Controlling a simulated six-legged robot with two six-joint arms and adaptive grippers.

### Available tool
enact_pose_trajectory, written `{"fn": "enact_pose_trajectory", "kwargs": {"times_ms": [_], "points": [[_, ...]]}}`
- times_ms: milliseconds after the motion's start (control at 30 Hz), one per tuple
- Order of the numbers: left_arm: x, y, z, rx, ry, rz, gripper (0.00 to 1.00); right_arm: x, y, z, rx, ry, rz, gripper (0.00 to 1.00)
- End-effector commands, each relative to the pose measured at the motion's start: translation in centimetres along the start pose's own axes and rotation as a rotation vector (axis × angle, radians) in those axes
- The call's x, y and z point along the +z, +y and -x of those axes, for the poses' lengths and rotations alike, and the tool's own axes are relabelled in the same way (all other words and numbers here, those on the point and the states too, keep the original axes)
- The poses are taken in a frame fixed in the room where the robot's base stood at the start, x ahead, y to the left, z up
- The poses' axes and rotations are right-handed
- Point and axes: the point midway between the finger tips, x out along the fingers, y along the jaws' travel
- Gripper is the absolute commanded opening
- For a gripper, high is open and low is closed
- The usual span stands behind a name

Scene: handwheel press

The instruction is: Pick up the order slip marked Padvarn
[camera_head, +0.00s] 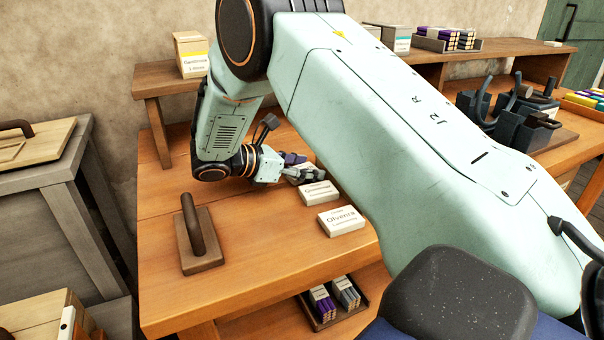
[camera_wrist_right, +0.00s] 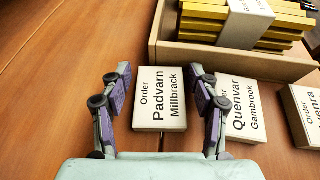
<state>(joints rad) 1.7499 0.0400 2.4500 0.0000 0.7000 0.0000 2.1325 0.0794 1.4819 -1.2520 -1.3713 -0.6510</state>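The Padvarn order slip (camera_wrist_right: 160,99) is a thick cream block with black print, reading Order, Padvarn, Millbrack. It lies on the wooden table in the right wrist view. My right gripper (camera_wrist_right: 160,74) is open, with one purple-padded finger on each side of the slip. A gap shows between slip and fingers, and I see no grasp. In the head view my right gripper (camera_head: 300,172) is low over the table and partly covers the farthest slip. My left gripper is not in view.
The Quenvar slip (camera_wrist_right: 244,110) lies close right of the right finger, then a third slip, Olvenra (camera_head: 341,221). A wooden tray (camera_wrist_right: 180,52) of yellow bars stands just beyond. A handled block (camera_head: 200,240) sits left; the table front-left is clear.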

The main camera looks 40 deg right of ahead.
Motion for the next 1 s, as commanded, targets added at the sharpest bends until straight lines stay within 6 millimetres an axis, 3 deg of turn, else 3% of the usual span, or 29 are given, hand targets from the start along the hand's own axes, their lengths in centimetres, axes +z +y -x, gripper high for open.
{"fn": "enact_pose_trajectory", "kwargs": {"times_ms": [433,733,1000], "points": [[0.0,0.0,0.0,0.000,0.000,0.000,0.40,0.0,0.0,0.0,0.000,0.000,0.000,0.20],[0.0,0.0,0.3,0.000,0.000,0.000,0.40,0.6,0.0,0.2,0.000,0.000,-0.001,0.20],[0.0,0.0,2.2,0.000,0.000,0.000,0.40,5.3,0.0,2.2,0.000,0.001,-0.003,0.20]]}}
